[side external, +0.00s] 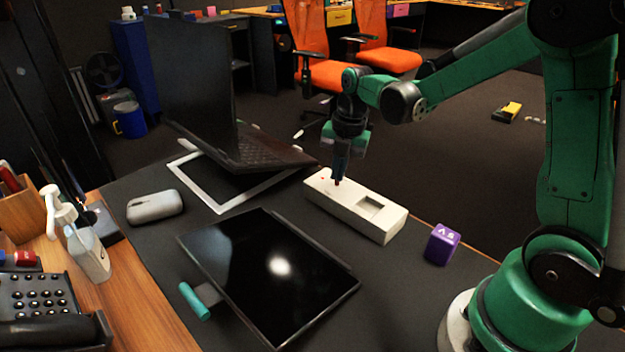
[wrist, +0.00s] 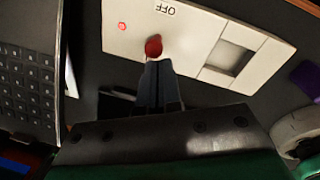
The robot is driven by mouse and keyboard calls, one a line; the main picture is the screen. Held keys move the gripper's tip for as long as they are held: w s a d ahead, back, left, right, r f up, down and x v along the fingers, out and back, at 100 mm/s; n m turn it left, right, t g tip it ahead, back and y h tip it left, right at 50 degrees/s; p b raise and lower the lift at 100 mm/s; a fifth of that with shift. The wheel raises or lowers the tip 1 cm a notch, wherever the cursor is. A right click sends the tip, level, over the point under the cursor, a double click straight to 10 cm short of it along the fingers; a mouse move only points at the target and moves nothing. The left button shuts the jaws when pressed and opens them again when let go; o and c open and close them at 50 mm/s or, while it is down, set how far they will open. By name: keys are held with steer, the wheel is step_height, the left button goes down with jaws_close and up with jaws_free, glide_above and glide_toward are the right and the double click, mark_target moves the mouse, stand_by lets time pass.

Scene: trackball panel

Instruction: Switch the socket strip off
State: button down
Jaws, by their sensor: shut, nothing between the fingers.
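The white socket strip (side external: 375,222) lies on the dark desk mat, between the laptop and a purple cube. In the wrist view the strip (wrist: 190,82) shows a red knob or switch (wrist: 154,46), a small lit red light (wrist: 122,26), the printed word OFF and a square recess. My gripper (side external: 338,180) points down over the strip's far-left end. Its fingers are shut and empty. In the wrist view the fingertips (wrist: 155,66) are right at the red switch; whether they touch it I cannot tell.
A laptop (side external: 235,145) on a white-framed stand is left of the strip. A black tablet (side external: 270,270) lies in front. A purple cube (side external: 442,244) sits right of the strip, and a grey mouse (side external: 155,207) is at left.

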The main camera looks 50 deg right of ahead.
steer(key=shift+d, duration=0.25)
steer(key=shift+r, duration=0.2)
steer(key=shift+r, duration=0.7)
steer(key=shift+a, duration=0.1)
steer(key=shift+s+a+r, duration=0.15)
steer(key=shift+s+a, duration=0.05)
steer(key=shift+a, duration=0.05)
step_height(320, 180, up, 2)
steer(key=s+a+r, duration=0.1)
steer(key=s+a, duration=0.1)
step_height(320, 180, up, 8)
glide_above(350, 198)
stand_by(0.3)
